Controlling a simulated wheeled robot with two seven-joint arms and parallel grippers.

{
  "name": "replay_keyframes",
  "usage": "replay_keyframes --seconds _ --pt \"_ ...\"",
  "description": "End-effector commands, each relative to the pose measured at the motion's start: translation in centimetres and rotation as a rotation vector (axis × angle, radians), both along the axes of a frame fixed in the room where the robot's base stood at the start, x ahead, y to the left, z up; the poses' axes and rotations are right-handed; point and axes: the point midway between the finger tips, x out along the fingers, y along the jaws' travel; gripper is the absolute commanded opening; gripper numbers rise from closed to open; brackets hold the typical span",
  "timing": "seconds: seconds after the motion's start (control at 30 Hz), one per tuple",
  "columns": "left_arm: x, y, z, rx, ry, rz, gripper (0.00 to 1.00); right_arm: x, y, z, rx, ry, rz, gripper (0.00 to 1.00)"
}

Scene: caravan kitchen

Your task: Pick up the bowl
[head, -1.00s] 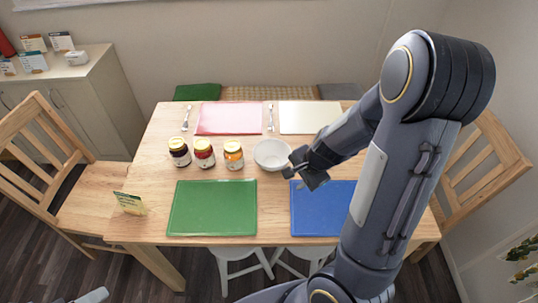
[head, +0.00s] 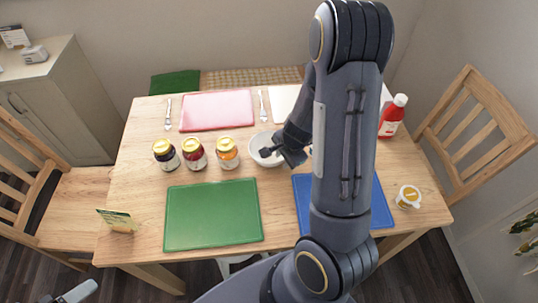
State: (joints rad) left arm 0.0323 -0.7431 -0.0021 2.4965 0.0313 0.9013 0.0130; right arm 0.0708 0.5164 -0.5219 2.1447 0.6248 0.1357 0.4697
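The white bowl (head: 256,143) stands upright on the wooden table, right of three jars and partly hidden by my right gripper. My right gripper (head: 279,156) is at the bowl's right side. Its fingers look apart, one over the bowl's inside and the other by its right outer side. I cannot tell whether they touch the rim. Only a small part of my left gripper (head: 74,294) shows at the bottom left edge, away from the table.
Jars with yellow lids (head: 193,153) stand left of the bowl. A green mat (head: 212,215) and blue mat (head: 381,213) lie in front, a pink mat (head: 216,110) behind. A red bottle (head: 392,117) and a white-yellow container (head: 408,198) stand at the right.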

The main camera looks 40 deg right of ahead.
Motion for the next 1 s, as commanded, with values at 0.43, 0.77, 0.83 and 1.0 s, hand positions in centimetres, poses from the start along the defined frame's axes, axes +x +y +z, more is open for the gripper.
replay_keyframes --seconds 0.43,0.77,0.83,1.0 --pt "0.0 0.0 -0.77 0.0 0.0 0.0 0.75 0.61 -0.04 -1.9 0.0 -0.001 0.0 0.27" --pt "0.01 -0.01 -0.78 0.0 0.0 0.0 0.75 0.61 -0.04 -1.88 0.0 -0.001 0.001 0.0" --pt "0.01 0.0 -0.77 0.0 0.0 0.0 0.75 0.65 -0.05 -1.84 -0.001 -0.003 0.001 0.0" --pt "0.0 0.0 -0.75 0.0 0.0 0.0 0.75 0.66 -0.06 -1.82 -0.001 -0.003 0.001 0.0"
